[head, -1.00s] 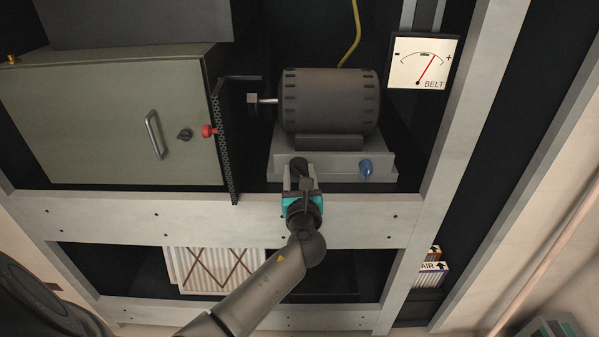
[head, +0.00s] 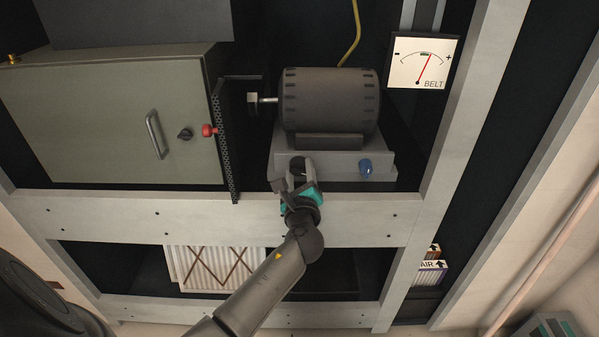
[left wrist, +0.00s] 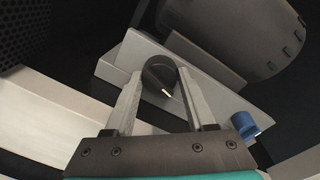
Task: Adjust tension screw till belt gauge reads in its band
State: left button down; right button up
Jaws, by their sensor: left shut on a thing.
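The belt gauge (head: 408,72) is a white dial at the upper right, marked minus, plus and BELT. Its red needle leans right of upright, with its tip at or near the right end of the short dark band on the arc. My left gripper (head: 296,178) is shut on a black round knob (head: 298,164) on the front of the motor's grey base (head: 331,168). In the left wrist view the knob (left wrist: 158,74) sits between the two fingers and shows a pale pointer mark. My right gripper is not in view.
A blue knob (head: 365,168) sits to the right on the same base, below the dark motor (head: 330,100). A perforated guard (head: 226,145) and a cabinet with a red knob (head: 208,130) stand left. A pale rack beam (head: 150,217) runs below.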

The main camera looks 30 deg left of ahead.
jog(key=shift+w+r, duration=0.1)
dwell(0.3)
pick_arm(q)
jog(key=c, duration=0.6)
grip_release()
jog(key=o, duration=0.4)
jog(key=shift+c, duration=0.2)
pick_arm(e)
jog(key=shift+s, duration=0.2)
pick_arm(q)
jog(key=shift+s, duration=0.15)
jog(key=p+v, duration=0.2)
jog(key=v, duration=1.3)
jog(key=shift+p, duration=0.4)
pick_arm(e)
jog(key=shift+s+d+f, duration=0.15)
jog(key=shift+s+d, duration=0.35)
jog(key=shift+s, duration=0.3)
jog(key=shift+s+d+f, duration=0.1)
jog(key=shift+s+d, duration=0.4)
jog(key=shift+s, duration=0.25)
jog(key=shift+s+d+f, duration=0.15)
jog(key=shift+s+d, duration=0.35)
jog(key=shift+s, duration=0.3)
pick_arm(q)
jog(key=shift+f, duration=0.1)
